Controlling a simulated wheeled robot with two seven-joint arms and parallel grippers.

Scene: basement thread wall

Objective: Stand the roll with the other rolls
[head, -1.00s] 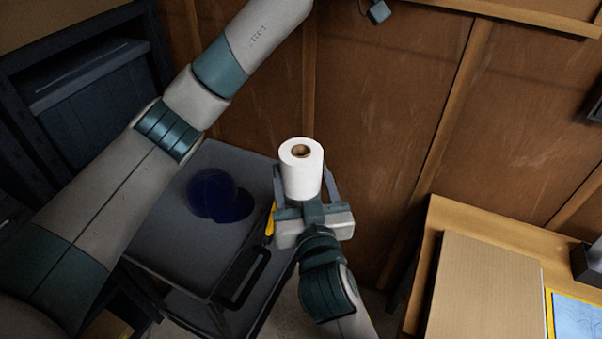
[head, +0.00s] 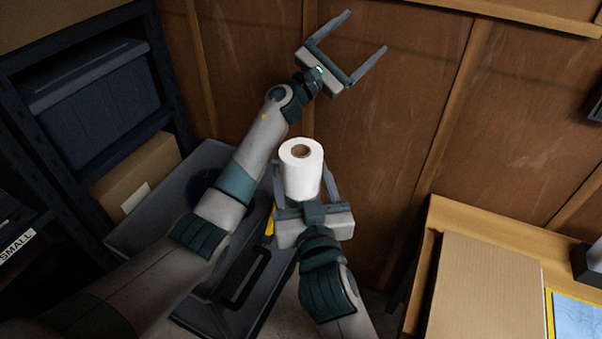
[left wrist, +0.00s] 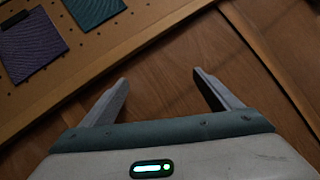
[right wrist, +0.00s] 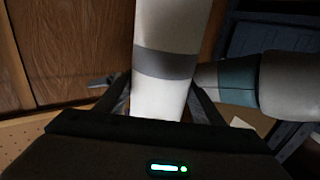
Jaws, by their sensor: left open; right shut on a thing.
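A white paper roll (head: 302,176) with a brown core stands upright between the fingers of my right gripper (head: 305,186) in the head view. The right gripper is shut on it and holds it up in front of the wooden wall. The roll also fills the middle of the right wrist view (right wrist: 160,100). My left gripper (head: 350,50) is open and empty, raised near the wall above and to the right of the roll. In the left wrist view its open fingers (left wrist: 165,95) have only the wall behind them. I see no other rolls.
A grey cart (head: 150,215) stands below, partly hidden by my left arm; a dark blue round thing (head: 200,185) is on it. Shelves at left hold a blue-grey bin (head: 90,100) and a cardboard box (head: 135,175). A workbench (head: 450,215) with a cardboard box (head: 488,285) is at right.

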